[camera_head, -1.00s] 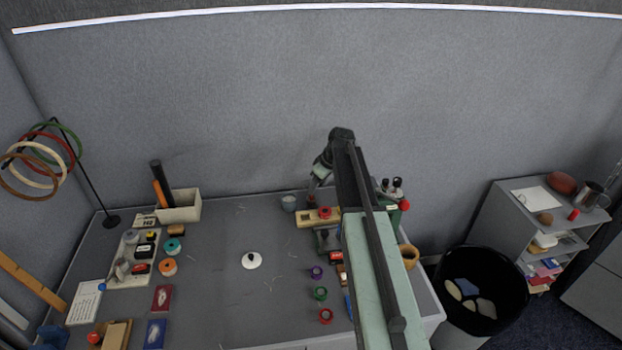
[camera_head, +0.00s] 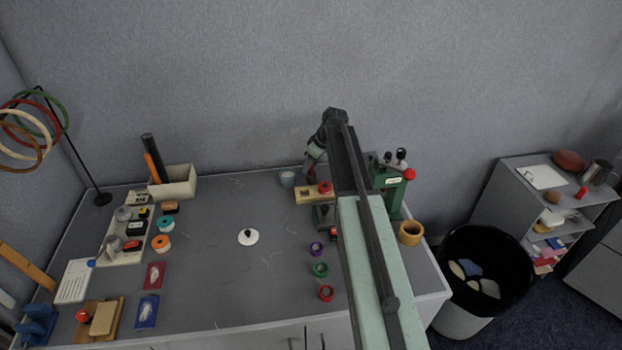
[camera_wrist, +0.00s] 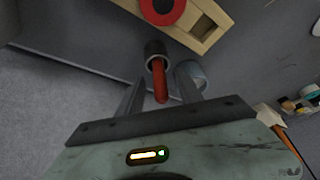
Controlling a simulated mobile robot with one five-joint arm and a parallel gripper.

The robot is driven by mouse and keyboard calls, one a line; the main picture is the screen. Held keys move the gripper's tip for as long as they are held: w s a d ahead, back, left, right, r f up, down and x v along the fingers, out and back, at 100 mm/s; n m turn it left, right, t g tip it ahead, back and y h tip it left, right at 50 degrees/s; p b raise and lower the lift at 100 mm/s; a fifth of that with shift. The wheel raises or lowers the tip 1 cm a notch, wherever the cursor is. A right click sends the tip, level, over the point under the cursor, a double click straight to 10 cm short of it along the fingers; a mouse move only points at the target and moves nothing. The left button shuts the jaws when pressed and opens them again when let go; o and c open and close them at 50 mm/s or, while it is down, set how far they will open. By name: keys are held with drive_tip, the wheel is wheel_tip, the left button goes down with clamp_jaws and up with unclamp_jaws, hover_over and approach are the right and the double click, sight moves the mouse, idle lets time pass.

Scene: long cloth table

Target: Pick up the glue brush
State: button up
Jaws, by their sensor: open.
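In the wrist view, a red stick (camera_wrist: 159,82), which I take for the glue brush handle, points toward the camera. Its far end meets a dark grey cylinder (camera_wrist: 155,48); I cannot tell if this is a holder or part of the brush. My gripper (camera_wrist: 161,86) is open, with a finger on each side of the red stick. I see no clear contact. In the head view, my gripper (camera_head: 312,165) is at the back of the table, left of my arm; the brush is too small to make out there.
A blue-grey cup (camera_head: 287,179) stands just left of my gripper. A wooden block (camera_head: 304,196) with a red ring lies close by. A green tool with a red knob (camera_head: 391,190) stands right of my arm. The table's (camera_head: 215,220) middle is mostly clear.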

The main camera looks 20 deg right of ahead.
drive_tip(key=shift+f, duration=0.15)
clamp_jaws()
wheel_tip(320, 180, up, 10)
drive_tip(key=p, duration=1)
drive_tip(key=shift+p, duration=0.3)
